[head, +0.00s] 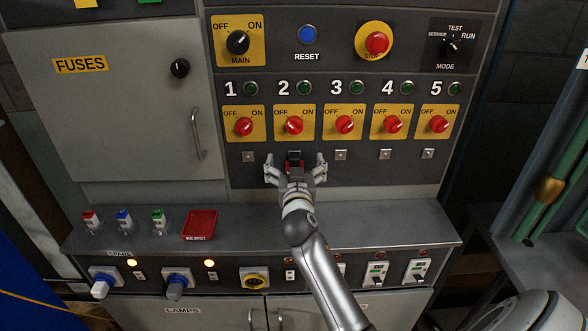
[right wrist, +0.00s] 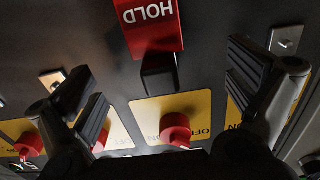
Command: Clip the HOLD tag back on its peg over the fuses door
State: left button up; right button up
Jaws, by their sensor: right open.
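The red HOLD tag (right wrist: 150,25) has white lettering, upside down in the right wrist view. A black clip (right wrist: 158,75) joins it; the clip also shows in the head view (head: 295,156), below switch 2 on the panel. My right gripper (head: 296,168) is open around the tag, with a finger on each side and gaps between. The peg behind the clip is hidden. The grey fuses door (head: 110,125), with a yellow FUSES label, a black knob and a handle, is at the left and looks shut. The peg over it is not visible. My left gripper is out of view.
Small square plates with pegs (head: 341,155) line the panel below the red switches (head: 344,124). Green pipes (head: 550,185) stand at the right.

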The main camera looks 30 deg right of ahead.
aim_at(295, 164)
dwell(0.8)
grip_shut()
dwell(0.5)
jog(key=shift+s+a, duration=0.15)
jog(key=shift+s+a, duration=0.1)
jog(key=shift+s, duration=0.05)
jog(key=shift+v, duration=2.6)
jog(key=s+a+f+n+t+y, duration=0.1)
jog(key=s+a+n+y, duration=0.2)
jog(key=s+a, duration=0.3)
jog(key=s+a+f+n+t+y, duration=0.1)
jog(key=s+a+n+y, duration=0.2)
jog(key=s+a+y, duration=0.3)
jog(key=a, duration=0.4)
jog(key=shift+a+t+y, duration=0.2)
jog(key=shift+t+y, duration=0.1)
jog(key=shift+t, duration=0.1)
